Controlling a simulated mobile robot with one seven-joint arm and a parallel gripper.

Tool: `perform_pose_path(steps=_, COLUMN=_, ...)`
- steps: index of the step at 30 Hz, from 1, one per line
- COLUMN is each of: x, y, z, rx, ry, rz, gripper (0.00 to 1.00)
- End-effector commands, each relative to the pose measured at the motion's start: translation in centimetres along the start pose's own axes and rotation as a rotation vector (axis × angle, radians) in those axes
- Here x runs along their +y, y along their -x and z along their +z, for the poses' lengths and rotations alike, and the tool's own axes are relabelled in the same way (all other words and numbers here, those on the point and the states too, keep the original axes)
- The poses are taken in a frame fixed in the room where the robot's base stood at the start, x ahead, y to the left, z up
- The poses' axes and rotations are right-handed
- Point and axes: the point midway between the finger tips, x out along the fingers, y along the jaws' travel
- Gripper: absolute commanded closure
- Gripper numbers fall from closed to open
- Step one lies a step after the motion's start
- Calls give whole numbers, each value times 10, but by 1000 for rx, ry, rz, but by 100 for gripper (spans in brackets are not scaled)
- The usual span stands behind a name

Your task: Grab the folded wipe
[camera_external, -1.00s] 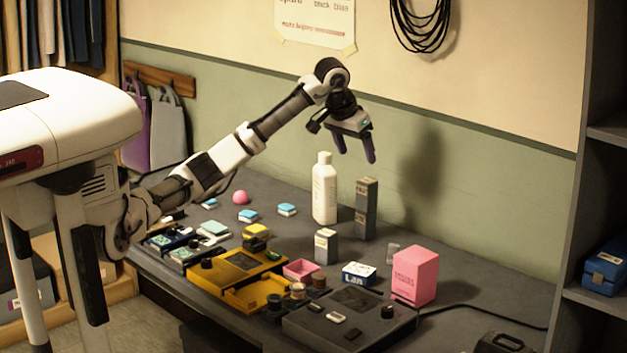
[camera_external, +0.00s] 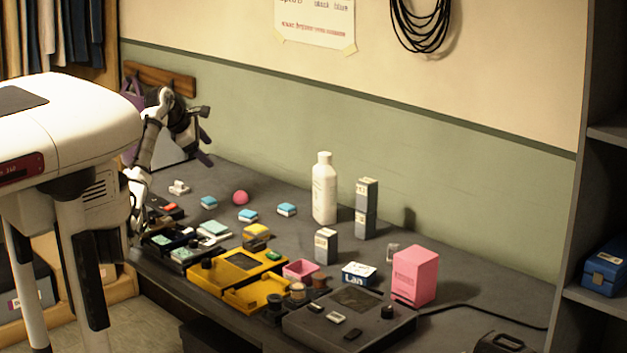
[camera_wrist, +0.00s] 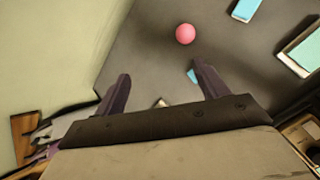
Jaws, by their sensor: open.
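I cannot tell for certain which item is the folded wipe. A small white item (camera_external: 179,188) lies at the far left end of the table; in the wrist view its light edge (camera_wrist: 161,102) shows between my fingers, mostly hidden by the gripper body. Small blue-and-white blocks lie nearby: one (camera_external: 209,202) left of the pink ball, one (camera_external: 248,215) in front of it and one (camera_external: 286,209) to its right. My gripper (camera_external: 206,147) is open and empty, raised above the far left end of the table; its spread fingers also show in the wrist view (camera_wrist: 160,84).
The pink ball (camera_external: 240,198) sits near the blocks. A white bottle (camera_external: 324,190) and stacked grey boxes (camera_external: 366,208) stand farther right. Yellow trays (camera_external: 240,266) and a pink box (camera_external: 414,276) crowd the front and right. Bags hang on the wall rack (camera_external: 160,78) beside my arm.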

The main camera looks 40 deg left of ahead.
Motion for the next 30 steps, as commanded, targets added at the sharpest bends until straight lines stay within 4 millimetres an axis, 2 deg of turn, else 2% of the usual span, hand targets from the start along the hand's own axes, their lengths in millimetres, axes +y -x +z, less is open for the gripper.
perform_pose_path(steps=1, x=6, y=8, z=-38, rx=-8, ry=162, rz=28, gripper=27)
perform_pose_path(steps=3, x=12, y=19, z=-80, rx=-22, ry=367, rz=63, gripper=27)
perform_pose_path(steps=6, x=16, y=32, z=-123, rx=-41, ry=583, rz=101, gripper=27)
perform_pose_path(steps=9, x=17, y=39, z=-147, rx=-54, ry=706, rz=124, gripper=27)
perform_pose_path(steps=14, x=19, y=30, z=-156, rx=-59, ry=760, rz=129, gripper=27)
perform_pose_path(steps=24, x=29, y=-31, z=-154, rx=-58, ry=754, rz=128, gripper=27)
perform_pose_path(steps=30, x=31, y=-44, z=-154, rx=-59, ry=752, rz=130, gripper=27)
